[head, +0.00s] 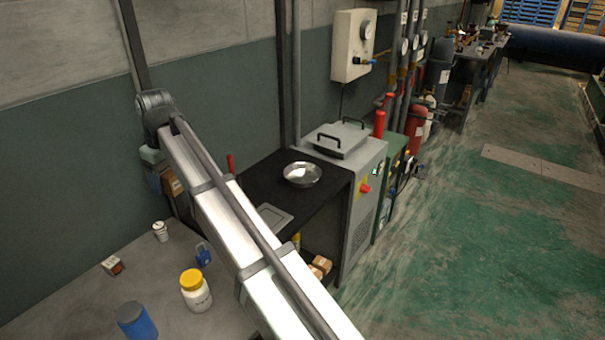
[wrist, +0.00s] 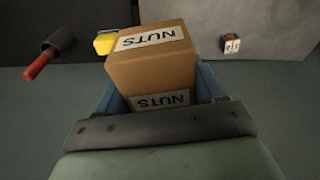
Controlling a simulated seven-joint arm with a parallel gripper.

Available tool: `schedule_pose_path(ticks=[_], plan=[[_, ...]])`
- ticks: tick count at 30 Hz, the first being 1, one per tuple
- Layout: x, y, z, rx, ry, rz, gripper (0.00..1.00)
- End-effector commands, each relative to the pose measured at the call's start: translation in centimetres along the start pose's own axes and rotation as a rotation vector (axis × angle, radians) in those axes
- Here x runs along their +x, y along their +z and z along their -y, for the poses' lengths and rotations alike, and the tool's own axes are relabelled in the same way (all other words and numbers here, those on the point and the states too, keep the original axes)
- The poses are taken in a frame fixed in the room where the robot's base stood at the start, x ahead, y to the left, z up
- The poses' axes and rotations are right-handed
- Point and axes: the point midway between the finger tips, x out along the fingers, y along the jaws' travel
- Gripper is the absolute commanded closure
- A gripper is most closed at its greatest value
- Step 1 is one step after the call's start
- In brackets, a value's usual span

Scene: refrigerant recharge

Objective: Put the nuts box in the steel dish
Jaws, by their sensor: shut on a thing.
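The nuts box is a brown carton with white NUTS labels. In the wrist view the nuts box (wrist: 150,72) sits between the blue fingers of my gripper (wrist: 158,82), which is shut on it. In the head view my gripper (head: 152,163) is at the left by the wall, partly behind my arm, with a brown box (head: 172,184) at it. The steel dish (head: 302,174) is a round, shiny, shallow bowl that looks empty. It stands on the black table right of my arm, well apart from my gripper.
The black table (head: 325,181) also bears a flat grey tray (head: 272,218). A grey machine (head: 352,165) stands right beside it. On the near bench are a yellow-lidded jar (head: 195,292), a blue container (head: 136,321), a white cup (head: 160,231) and a small box (head: 113,266).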

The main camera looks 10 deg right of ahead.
Motion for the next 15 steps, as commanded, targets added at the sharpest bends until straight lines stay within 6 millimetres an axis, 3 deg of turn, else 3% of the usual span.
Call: schedule_pose_path(ticks=[1,8,15], plan=[[-0.1,-0.2,-2.4,0.012,0.002,0.0,0.69],[-0.3,0.6,-11.3,0.045,0.005,0.002,0.69],[-0.6,2.7,-20.7,0.082,0.011,0.001,0.69]])
